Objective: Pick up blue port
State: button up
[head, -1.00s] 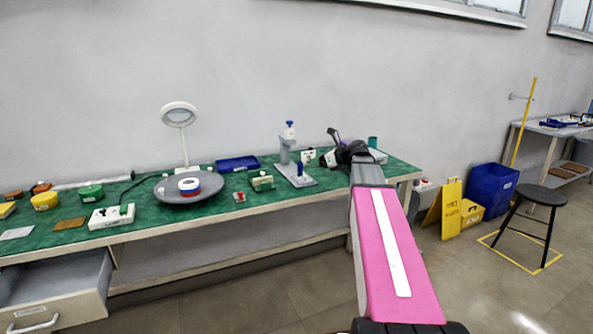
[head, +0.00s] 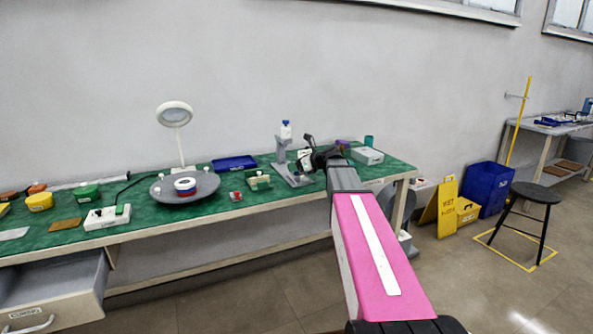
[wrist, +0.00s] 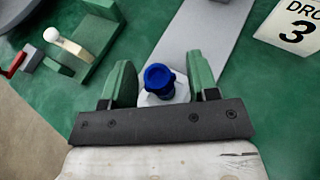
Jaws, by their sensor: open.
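The blue port (wrist: 159,80) is a short round blue piece on a white base, seen from above in the wrist view. My gripper (wrist: 162,72) is open, with one green finger to the left of the port and one to the right. Small gaps seem to show between the fingers and the blue part; I cannot tell whether they touch the white base. In the head view my gripper (head: 305,162) is at the grey stand, and the port is hidden or too small to tell.
The grey stand (head: 281,152) holds a white and blue canister (head: 286,130). Its grey base (wrist: 205,35) lies beyond the port. A card reading "DRO 3" (wrist: 293,25) is at upper right. A green block with a white-knobbed lever (wrist: 72,45) is at left. A blue tray (head: 234,163) lies behind.

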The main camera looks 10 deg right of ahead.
jog(key=c, duration=1)
jog(key=shift+r, duration=0.1)
